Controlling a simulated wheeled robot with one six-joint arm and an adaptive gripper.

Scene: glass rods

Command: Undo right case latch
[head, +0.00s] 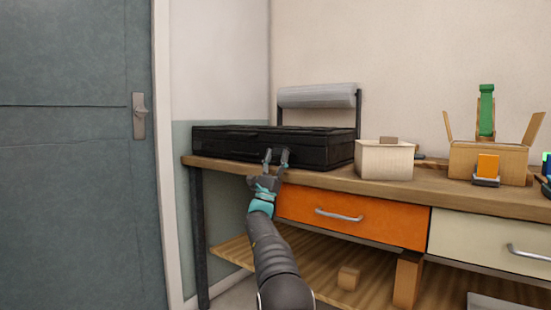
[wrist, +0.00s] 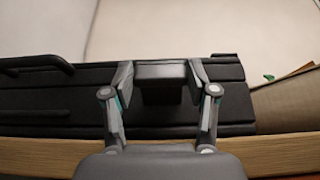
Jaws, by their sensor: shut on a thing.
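The black case (head: 265,145) lies flat and closed on the wooden bench. It also shows in the wrist view (wrist: 70,95), with its front near the bench edge. My gripper (head: 276,157) is at the front of the case, right of its middle. In the wrist view its two fingers are shut on the dark latch block (wrist: 162,72) near the case's right end, one finger on each side. The latch's underside and how it joins the case are hard to make out, dark on dark.
A cream box (head: 384,161) stands just right of the case. A plastic roll on a black stand (head: 318,96) is behind it. The orange drawer (head: 350,220) is below the bench top (head: 435,188).

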